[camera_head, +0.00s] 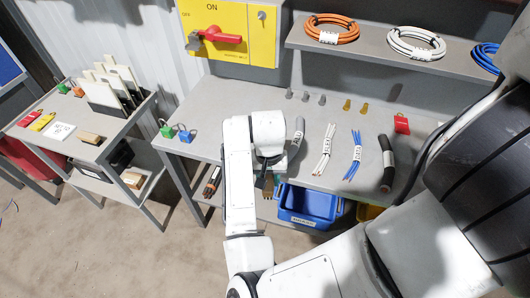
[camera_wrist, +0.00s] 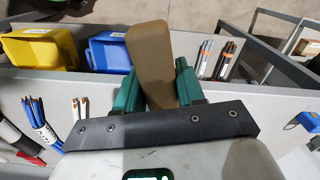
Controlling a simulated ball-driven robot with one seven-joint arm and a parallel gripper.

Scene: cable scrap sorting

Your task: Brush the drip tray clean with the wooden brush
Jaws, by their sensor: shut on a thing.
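My gripper (camera_head: 268,181) is at the front edge of the grey workbench, left of the blue bin. In the wrist view its green fingers (camera_wrist: 155,88) are shut on a tan wooden piece (camera_wrist: 152,62), which appears to be the wooden brush. In the head view a small brown part of the brush (camera_head: 268,195) shows below the fingers. Its bristles cannot be made out clearly. I cannot pick out the drip tray in either view.
The grey workbench (camera_head: 235,100) carries cable bundles (camera_head: 325,150), a black cable (camera_head: 386,165) and padlocks (camera_head: 185,134). A side cart (camera_head: 95,120) stands left. Floor between is clear.

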